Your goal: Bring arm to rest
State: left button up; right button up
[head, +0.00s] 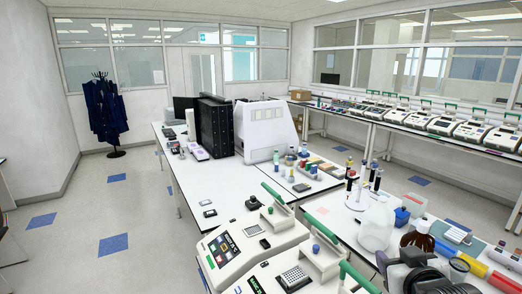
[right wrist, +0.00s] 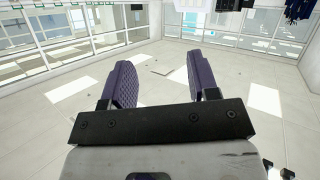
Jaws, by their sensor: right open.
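My right gripper (right wrist: 158,62) shows in the right wrist view with its two dark purple, textured fingers spread apart and nothing between them. Behind the fingers is a black crossbar on a pale grey body. My left gripper is in neither view.
Two pale thermal cyclers with green handles, one a front unit (head: 293,277), stand on the near bench. A white instrument (head: 266,129) stands farther back. Several cyclers line the right wall.

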jog(key=s+a+f+g+p, duration=0.2)
jog(key=s+f+g, duration=0.1)
jog(key=s+f, duration=0.7)
jog(key=s+a+f+g+y+p, duration=0.1)
jog(key=s+f+g, duration=0.3)
jog(key=s+f, duration=0.7)
jog(key=s+a+f+n+g+p, duration=0.1)
jog(key=s+a+f+g+p, duration=0.1)
jog(key=s+f, duration=0.8)
jog(key=s+g, duration=0.1)
jog(key=s, duration=0.4)
jog(key=shift+a+f+y+p, duration=0.3)
jog(key=shift+a+f+p, duration=0.05)
jog(key=shift+p, duration=0.05)
jog(key=shift+c, duration=0.2)
